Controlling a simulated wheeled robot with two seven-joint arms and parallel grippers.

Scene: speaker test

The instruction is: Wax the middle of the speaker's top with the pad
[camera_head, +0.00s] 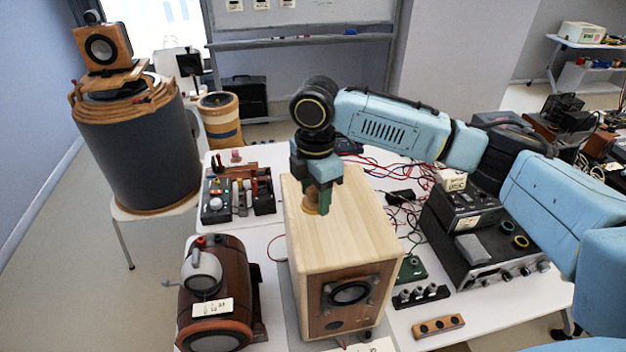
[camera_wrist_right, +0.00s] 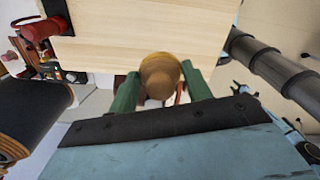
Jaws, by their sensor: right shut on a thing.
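The speaker (camera_head: 350,222) is a pale wooden box with a darker front and a round driver, standing on the white table. Its bare top (camera_wrist_right: 130,40) fills the upper part of the right wrist view. My right gripper (camera_head: 318,204) points down over the left part of the top, with its green fingers shut on the pad's brown knob (camera_wrist_right: 160,78). The pad (camera_head: 310,209) is mostly hidden by the fingers; a yellowish rim shows beside the top's edge in the wrist view. I cannot tell whether it touches the wood. My left gripper is not in view.
A brown barrel-shaped device (camera_head: 218,292) stands close to the speaker's left. Dark electronics (camera_head: 480,245) and red cables (camera_head: 395,172) lie to the right. The rest of the speaker's top is clear.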

